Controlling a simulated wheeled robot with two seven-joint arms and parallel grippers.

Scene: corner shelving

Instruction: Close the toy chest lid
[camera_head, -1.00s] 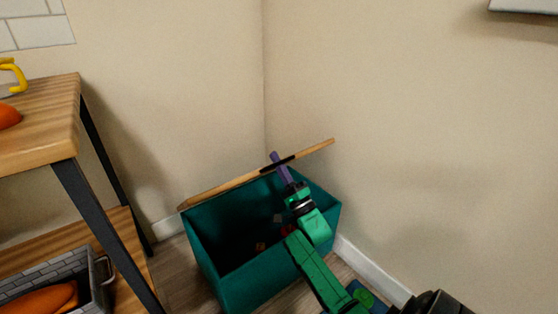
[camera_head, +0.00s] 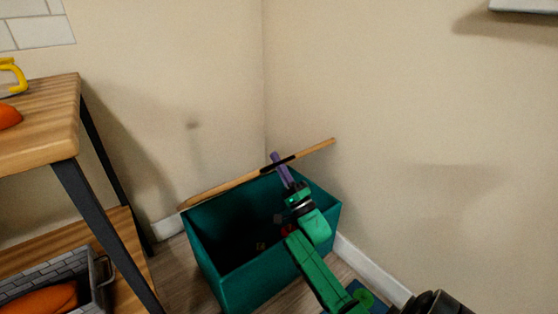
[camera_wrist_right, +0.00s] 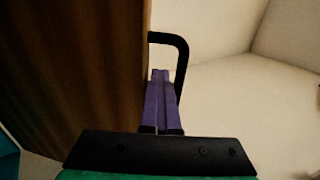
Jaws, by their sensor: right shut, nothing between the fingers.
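The toy chest is a teal open box (camera_head: 260,284) on the floor in the corner. Its wooden lid (camera_head: 225,187) stands raised at the back edge, seen nearly edge-on, with a dark handle near its middle. My right gripper (camera_head: 279,168) has purple fingers and reaches over the chest to the lid's upper edge at the handle. In the right wrist view the shut fingers (camera_wrist_right: 161,90) lie beside the wooden lid (camera_wrist_right: 75,75), within the black handle's loop (camera_wrist_right: 183,65), with nothing between them. Whether they touch the lid is unclear. My left gripper is out of view.
A wooden table (camera_head: 45,140) with dark metal legs stands left of the chest. A grey brick-patterned bin (camera_head: 50,268) with an orange thing sits on its lower shelf. Walls close in behind and to the right. A few small items lie inside the chest.

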